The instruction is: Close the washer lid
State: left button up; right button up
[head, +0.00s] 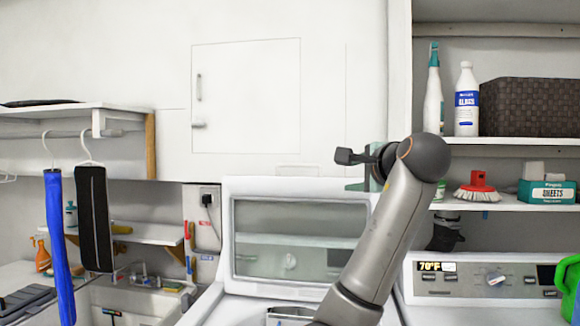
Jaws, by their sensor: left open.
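The washer lid (272,190) stands raised and upright, a white frame around a grey glass panel, in the middle of the head view. Below it, the washer (204,304) shows only its top part, with the opening mostly cut off at the lower edge. My left arm rises from the bottom, in front of the lid's right side, and hides part of it. My left gripper (352,157) is open and sits near the lid's upper right corner. I cannot tell whether it touches the lid. My right gripper is out of view.
A second machine with a control panel (490,278) stands at right, with a green jug (570,280) at its edge. Shelves above it hold bottles, a dark basket (530,107) and a red brush (477,188). Hangers and a sink (135,298) are at left.

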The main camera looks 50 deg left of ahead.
aim_at(277, 187)
jog(key=i+j, duration=0.1)
jog(key=j, duration=0.25)
jog(key=i+j, duration=0.15)
jog(key=j, duration=0.25)
jog(key=i+j, duration=0.1)
jog(key=j, duration=0.25)
jog(key=i+j, duration=0.15)
jog(key=j, duration=0.2)
